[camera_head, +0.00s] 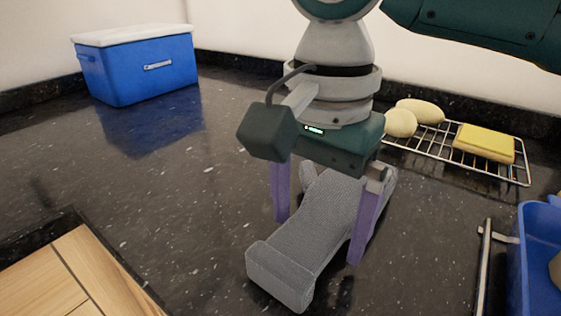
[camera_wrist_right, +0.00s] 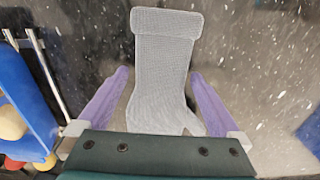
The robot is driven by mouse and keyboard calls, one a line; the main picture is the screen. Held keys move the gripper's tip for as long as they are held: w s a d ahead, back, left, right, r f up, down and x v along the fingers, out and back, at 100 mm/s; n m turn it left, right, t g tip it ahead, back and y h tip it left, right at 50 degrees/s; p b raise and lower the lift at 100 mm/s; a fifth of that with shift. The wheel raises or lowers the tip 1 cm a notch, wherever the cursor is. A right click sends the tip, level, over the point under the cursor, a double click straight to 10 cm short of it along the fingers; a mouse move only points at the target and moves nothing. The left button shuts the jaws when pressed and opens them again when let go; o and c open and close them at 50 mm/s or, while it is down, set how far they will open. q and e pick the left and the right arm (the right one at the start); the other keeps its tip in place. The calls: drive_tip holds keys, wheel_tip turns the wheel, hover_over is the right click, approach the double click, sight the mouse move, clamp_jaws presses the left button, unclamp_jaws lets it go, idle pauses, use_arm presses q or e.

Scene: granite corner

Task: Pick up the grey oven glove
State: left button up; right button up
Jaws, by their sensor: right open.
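The grey oven glove (camera_head: 311,231) lies on the dark speckled granite worktop, its cuff towards the front of the head view. My right gripper (camera_head: 318,240) points down over it, with its two purple fingers apart, one on each side of the glove. In the right wrist view the glove (camera_wrist_right: 162,75) lies between the open fingers (camera_wrist_right: 162,75), with a gap visible on the left side; the right finger is close to the thumb. Whether a finger touches the glove I cannot tell. My left gripper is not in view.
A blue cool box (camera_head: 140,72) with a white lid stands at the back left. A wire rack (camera_head: 440,150) at the right holds a yellow sponge-like block (camera_head: 484,143) and two pale oval items (camera_head: 420,111). A blue container (camera_head: 537,255) is at the right edge. The worktop's middle left is clear.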

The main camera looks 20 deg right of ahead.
drive_tip(key=shift+f, duration=0.45)
drive_tip(key=shift+c, duration=0.2)
drive_tip(key=c, duration=1.4)
drive_tip(key=shift+r, duration=0.1)
drive_tip(key=shift+c, duration=0.2)
drive_tip(key=shift+r, duration=0.1)
